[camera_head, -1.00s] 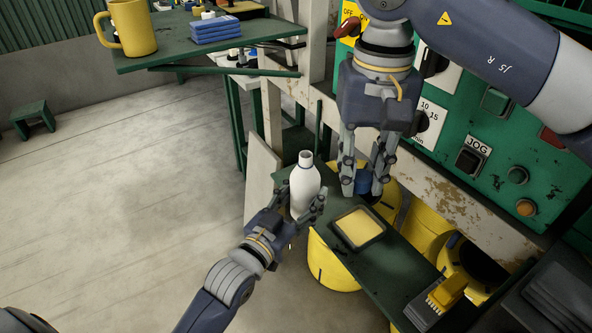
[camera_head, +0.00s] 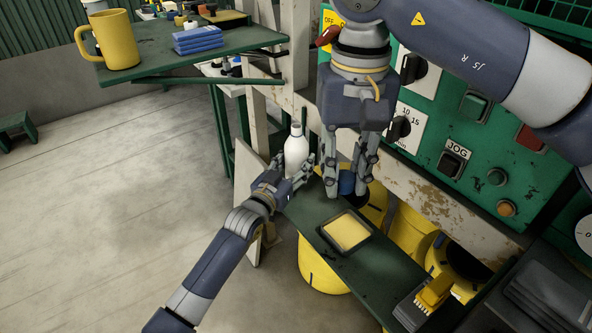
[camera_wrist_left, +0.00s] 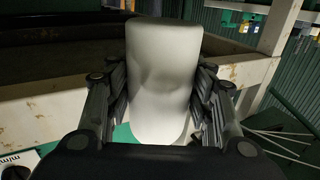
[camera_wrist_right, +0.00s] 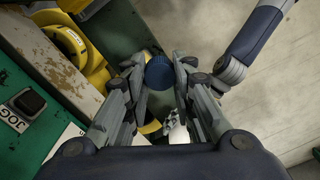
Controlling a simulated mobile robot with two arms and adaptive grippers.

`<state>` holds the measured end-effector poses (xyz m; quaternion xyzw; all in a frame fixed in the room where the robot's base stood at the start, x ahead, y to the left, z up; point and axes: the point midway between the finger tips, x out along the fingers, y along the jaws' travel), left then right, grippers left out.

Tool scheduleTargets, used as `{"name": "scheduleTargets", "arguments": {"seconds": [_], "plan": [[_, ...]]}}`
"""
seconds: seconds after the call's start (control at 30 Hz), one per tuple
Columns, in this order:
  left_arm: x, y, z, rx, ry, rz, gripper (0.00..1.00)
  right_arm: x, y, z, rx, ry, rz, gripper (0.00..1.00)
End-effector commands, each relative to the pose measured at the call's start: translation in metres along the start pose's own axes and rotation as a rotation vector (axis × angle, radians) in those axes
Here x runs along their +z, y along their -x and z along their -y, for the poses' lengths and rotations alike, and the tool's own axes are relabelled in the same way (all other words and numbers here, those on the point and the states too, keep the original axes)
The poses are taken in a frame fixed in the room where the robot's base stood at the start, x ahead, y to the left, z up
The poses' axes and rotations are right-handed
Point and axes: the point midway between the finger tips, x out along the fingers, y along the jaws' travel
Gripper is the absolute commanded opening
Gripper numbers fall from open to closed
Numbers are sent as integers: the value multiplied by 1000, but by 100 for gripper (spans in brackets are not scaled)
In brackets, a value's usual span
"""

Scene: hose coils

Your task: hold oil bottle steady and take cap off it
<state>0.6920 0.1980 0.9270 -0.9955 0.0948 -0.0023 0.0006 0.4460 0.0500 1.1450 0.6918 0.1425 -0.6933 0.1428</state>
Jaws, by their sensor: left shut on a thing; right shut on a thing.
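The white oil bottle (camera_head: 297,150) stands roughly upright in my left gripper (camera_head: 294,168), which is shut around its body. In the left wrist view its white body (camera_wrist_left: 164,75) fills the space between the fingers. The bottle's narrow neck shows bare at the top. My right gripper (camera_head: 346,188) points down, to the right of the bottle and apart from it. It is shut on a blue cap (camera_head: 347,182), partly hidden by the fingers. The cap also shows as a blue disc in the right wrist view (camera_wrist_right: 160,72).
A dark green bench (camera_head: 385,270) lies below, with a yellow-filled tray (camera_head: 347,231) and a yellow brush (camera_head: 434,291). Yellow bins stand under it. A green control panel (camera_head: 480,130) is at right. A table with a yellow mug (camera_head: 110,42) is at upper left. The left floor is open.

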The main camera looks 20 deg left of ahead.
Motion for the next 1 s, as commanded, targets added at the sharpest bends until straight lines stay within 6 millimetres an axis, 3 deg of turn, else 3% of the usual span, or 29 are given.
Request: {"name": "scheduleTargets", "arguments": {"seconds": [0.2,0.57,0.6,0.67,0.7,1.0], "plan": [[26,1,0,0,0,0,0,0,2,0,0,0,0,0],[30,1,-1,1,0,-1,0,0,0,0,0,0,0,0],[32,1,-1,0,0,3,51,0,-1,0,0,0,0,0],[31,1,-1,1,0,3,65,0,0,0,0,0,0,0],[31,1,-1,1,0,3,69,0,0,0,0,0,0,0],[31,1,-1,1,0,3,69,0,0,0,0,0,0,0]]}}
